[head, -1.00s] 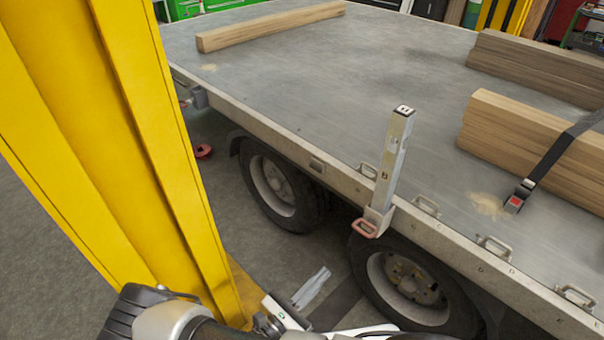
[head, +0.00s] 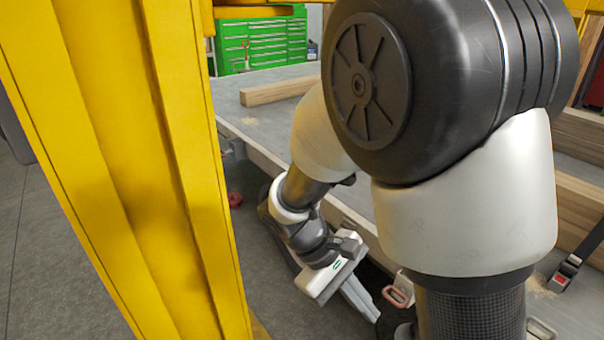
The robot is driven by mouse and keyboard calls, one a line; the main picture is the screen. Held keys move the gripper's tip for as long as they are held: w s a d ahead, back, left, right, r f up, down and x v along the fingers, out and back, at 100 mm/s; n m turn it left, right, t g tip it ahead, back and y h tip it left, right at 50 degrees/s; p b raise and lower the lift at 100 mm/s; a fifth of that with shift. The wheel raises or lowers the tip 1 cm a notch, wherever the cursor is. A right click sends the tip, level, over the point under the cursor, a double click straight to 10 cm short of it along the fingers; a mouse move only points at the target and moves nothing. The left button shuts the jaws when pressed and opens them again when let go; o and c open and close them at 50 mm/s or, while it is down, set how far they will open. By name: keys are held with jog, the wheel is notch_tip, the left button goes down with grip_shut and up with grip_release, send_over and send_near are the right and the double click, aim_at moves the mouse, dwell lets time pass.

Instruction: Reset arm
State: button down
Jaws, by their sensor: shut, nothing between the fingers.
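My gripper (head: 366,304) is in the middle lower part of the head view, beside the near side of the trailer. Its grey fingers are together and point down and to the right, with nothing between them. My arm bends across the middle and right of the view and hides much of the trailer bed (head: 262,118) and the wheels. The fingertips show close to a reddish handle (head: 397,297) on the trailer's side; I cannot tell if they touch.
A yellow post (head: 150,170) stands close on the left. A wooden beam (head: 275,91) lies on the far bed, and more timber (head: 578,205) with a strap buckle (head: 563,275) lies at right. Green cabinets (head: 262,42) stand behind. Bare floor shows at left.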

jog(key=s+r+m+t+y+p, duration=0.1)
jog(key=r+m+t+y+p, duration=0.1)
jog(key=r+p, duration=0.6)
jog(key=s+d+r+m+t+y+p, duration=0.1)
jog(key=r+p, duration=0.7)
jog(key=r, duration=1.1)
jog(key=s+d+r+m+t+y+p, duration=0.1)
jog(key=s+r+m+t+y+p, duration=0.2)
jog(key=r+p, duration=0.4)
notch_tip(320, 180, up, 7)
jog(key=shift+s+m+t+y+p, duration=0.25)
jog(key=shift+m+t+y+p, duration=0.2)
jog(key=shift+m+t, duration=0.4)
jog(key=shift+d, duration=0.1)
